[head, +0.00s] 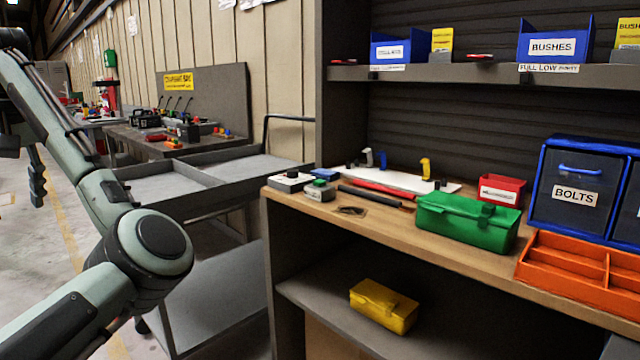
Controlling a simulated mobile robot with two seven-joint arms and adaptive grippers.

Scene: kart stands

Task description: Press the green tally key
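A small grey box with a green key on top (320,183) sits at the left end of the wooden bench top (460,232), near its front edge. It looks like the green tally key; any lettering is too small to read. A pale box with a dark round button (291,179) stands just left of it, and a small blue item (325,173) lies behind. A dark, finger-like part of my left gripper (37,178) hangs at the far left, well away from the bench, mostly hidden by my arm. Its opening cannot be told. My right gripper is not in view.
Red and dark bars (384,190), a green toolbox (467,222), a red bin (501,190) and an orange tray (570,269) occupy the bench. A shelf (470,75) overhangs it. A grey cart (190,187) stands left of the bench, behind my arm.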

